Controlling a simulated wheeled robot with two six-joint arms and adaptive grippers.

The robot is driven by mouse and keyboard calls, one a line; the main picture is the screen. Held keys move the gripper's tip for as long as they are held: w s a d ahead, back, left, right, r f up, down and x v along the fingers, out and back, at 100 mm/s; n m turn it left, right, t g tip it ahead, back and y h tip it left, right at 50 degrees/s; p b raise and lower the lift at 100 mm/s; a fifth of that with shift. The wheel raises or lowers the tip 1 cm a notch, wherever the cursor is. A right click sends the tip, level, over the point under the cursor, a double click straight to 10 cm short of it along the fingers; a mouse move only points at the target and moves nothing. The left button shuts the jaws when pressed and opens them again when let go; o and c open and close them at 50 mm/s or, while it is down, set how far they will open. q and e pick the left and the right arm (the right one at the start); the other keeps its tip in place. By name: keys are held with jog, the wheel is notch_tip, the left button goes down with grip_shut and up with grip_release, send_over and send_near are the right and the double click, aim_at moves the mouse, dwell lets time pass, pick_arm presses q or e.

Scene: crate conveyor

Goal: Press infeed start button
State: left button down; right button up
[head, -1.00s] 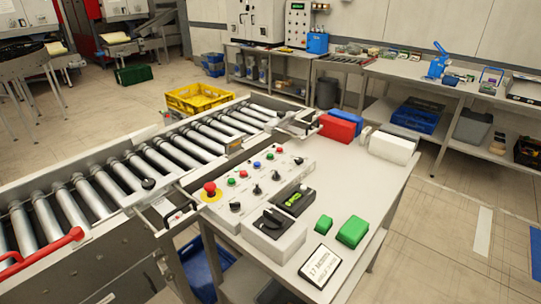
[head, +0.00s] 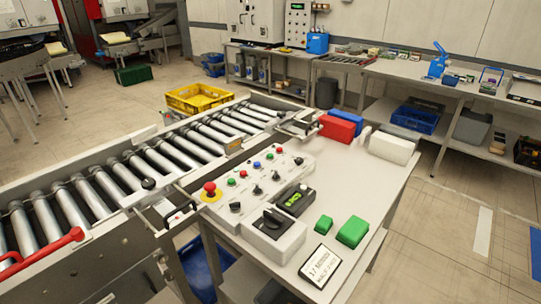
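A pale sloped control panel (head: 262,181) stands on the white table beside the roller conveyor. It carries a row of small coloured buttons. A green button (head: 232,182) sits near its left end and another green button (head: 268,156) farther along. Red and blue buttons are also in the row. A red mushroom button (head: 210,188) on a yellow base is at the left end. Several black knobs lie in front of the row. The labels are too small to read, so I cannot tell which green button is infeed start. Neither gripper shows in the head view.
The roller conveyor (head: 120,180) runs along the panel's left side. A light box with a black handle (head: 272,220), two green blocks (head: 352,232) and a printed sign (head: 320,266) stand nearer on the table. Red (head: 337,129) and white (head: 391,147) blocks are behind.

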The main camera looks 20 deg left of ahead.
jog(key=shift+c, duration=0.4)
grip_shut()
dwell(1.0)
